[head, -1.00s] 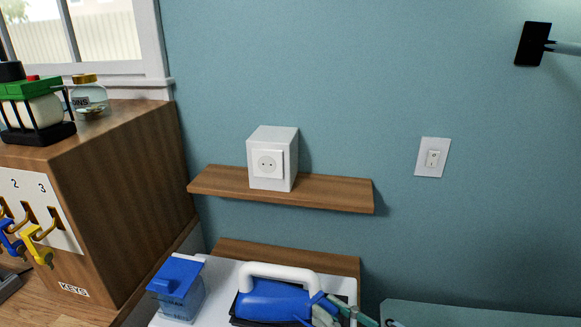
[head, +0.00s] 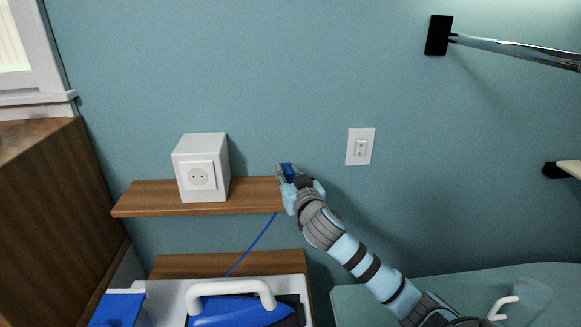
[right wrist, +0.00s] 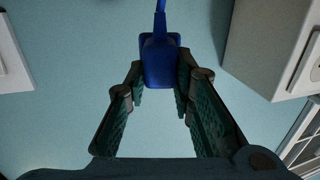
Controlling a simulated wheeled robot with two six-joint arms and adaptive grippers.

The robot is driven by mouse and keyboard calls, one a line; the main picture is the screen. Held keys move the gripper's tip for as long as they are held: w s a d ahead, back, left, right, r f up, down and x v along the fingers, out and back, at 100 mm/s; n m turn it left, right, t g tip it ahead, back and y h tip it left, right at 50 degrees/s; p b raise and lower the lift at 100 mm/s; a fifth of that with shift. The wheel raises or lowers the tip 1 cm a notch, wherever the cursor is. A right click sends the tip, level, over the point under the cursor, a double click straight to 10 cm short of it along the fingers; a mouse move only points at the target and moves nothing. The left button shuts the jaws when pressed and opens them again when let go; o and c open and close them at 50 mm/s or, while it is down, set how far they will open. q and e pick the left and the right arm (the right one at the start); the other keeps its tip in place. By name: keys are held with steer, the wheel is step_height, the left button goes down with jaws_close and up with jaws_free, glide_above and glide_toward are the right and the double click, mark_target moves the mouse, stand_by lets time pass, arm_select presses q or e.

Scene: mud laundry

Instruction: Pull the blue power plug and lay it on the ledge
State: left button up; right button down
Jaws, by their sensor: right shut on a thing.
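The blue power plug (head: 287,170) is held between the fingertips of my right gripper (head: 290,186) at the right end of the wooden ledge (head: 148,197). In the right wrist view the plug (right wrist: 160,62) sits between both fingers of the gripper (right wrist: 161,82), with its cord running to the top edge. The blue cord (head: 252,243) hangs down from the ledge's end toward the iron. The white socket box (head: 201,176) on the ledge has empty holes. I cannot tell if the plug touches the ledge. My left gripper is not in view.
A blue iron (head: 238,313) with a white handle stands below the ledge, beside a blue-lidded container (head: 117,308). A light switch (head: 360,147) is on the wall to the right. A metal rail (head: 515,51) juts out at upper right. The ledge between box and gripper is bare.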

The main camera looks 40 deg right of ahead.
steer(key=shift+d+r+h, duration=0.25)
steer(key=shift+d+h, duration=0.05)
steer(key=shift+d, duration=0.15)
steer(key=shift+s+f+b, duration=0.15)
steer(key=shift+f+b, duration=0.05)
steer(key=shift+b, duration=0.15)
step_height(320, 180, down, 6)
steer(key=b, duration=0.5)
steer(key=shift+r, duration=0.35)
steer(key=c, duration=1.3)
jaws_free()
steer(key=shift+s+a, duration=0.1)
steer(key=v, duration=1.1)
steer(key=shift+s+a, duration=0.15)
steer(key=shift+s, duration=0.25)
